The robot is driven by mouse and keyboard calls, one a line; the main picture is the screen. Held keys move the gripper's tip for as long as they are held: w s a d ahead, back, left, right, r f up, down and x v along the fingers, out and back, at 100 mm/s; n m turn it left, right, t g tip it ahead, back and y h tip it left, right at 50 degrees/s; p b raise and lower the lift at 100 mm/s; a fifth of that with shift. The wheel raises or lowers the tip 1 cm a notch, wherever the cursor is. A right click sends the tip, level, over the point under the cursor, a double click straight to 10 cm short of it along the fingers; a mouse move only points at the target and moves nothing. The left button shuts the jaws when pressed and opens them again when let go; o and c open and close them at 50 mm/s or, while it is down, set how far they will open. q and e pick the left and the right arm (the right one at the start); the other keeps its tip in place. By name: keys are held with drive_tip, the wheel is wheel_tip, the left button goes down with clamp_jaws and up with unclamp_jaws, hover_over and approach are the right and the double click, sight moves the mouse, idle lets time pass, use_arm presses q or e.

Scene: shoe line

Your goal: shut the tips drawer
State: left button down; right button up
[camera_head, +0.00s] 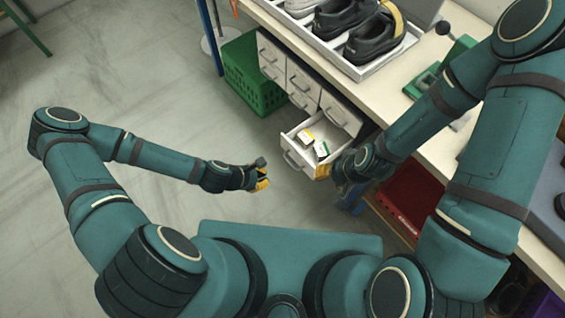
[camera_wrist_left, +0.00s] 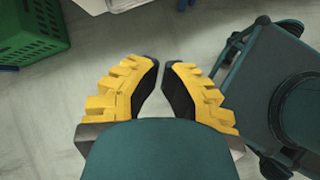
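One drawer (camera_head: 298,156) of the white drawer unit (camera_head: 301,76) stands pulled out, in the lower row at the near end, with small boxes (camera_head: 321,149) inside. I cannot read a label that marks it as the tips drawer. My right gripper (camera_head: 331,172) is at the near right corner of its front; I cannot tell if it touches, and its fingers are mostly hidden. My left gripper (camera_head: 263,178) hangs empty over the floor, left of the drawer and apart from it. In the left wrist view its fingertips (camera_wrist_left: 162,66) are a narrow gap apart.
A green crate (camera_head: 243,84) stands on the floor beyond the unit. Above is the workbench (camera_head: 452,150) with a tray (camera_head: 352,69) of dark shoes. A red bin (camera_head: 408,196) sits below the bench at right. The floor left of the drawer is clear.

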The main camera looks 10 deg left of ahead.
use_arm(q)
drive_tip(key=w+d+f+n+t+b, duration=0.1)
drive_tip(key=w+d+f+n+b, duration=0.1)
drive_tip(key=w+d+f+n, duration=0.3)
drive_tip(key=shift+w+d+f+b, duration=0.3)
drive_tip(key=shift+w+d+f, duration=0.1)
drive_tip(key=shift+w+f, duration=1.65)
drive_tip(key=b, duration=0.3)
approach(327, 135)
drive_tip(key=x, duration=0.5)
drive_tip(key=shift+d, duration=0.15)
